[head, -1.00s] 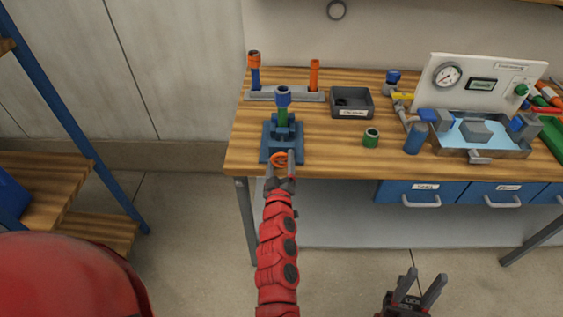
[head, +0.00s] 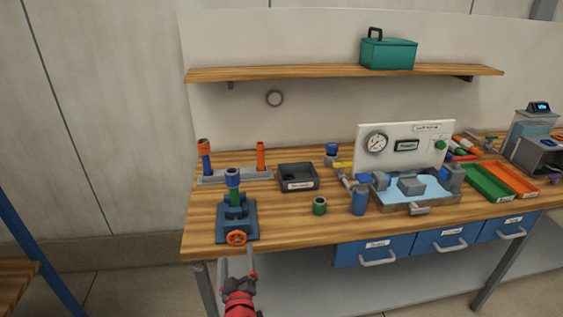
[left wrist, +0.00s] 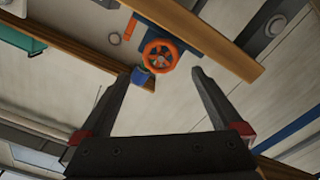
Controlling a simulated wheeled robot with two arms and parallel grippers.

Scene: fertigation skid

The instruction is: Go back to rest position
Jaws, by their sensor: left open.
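My left gripper (head: 238,264) is at the bottom of the head view, just in front of the bench's front edge. Its fingers are apart with nothing between them, and they also show spread in the left wrist view (left wrist: 167,76). The blue vise (head: 222,222) stands at the bench's front left, with an orange handwheel (head: 236,238) facing me. The handwheel also shows beyond the fingertips in the left wrist view (left wrist: 160,55), and the gripper is apart from it. A green piece with a blue top (head: 233,180) stands upright in the vise. My right gripper is not in view.
The wooden bench (head: 285,232) carries a grey bin (head: 298,177), a green ring-like part (head: 320,205), a blue cylinder (head: 359,202) and a gauge panel (head: 405,146). A shelf (head: 300,73) with a teal toolbox (head: 388,53) is above. Floor shows at the lower left.

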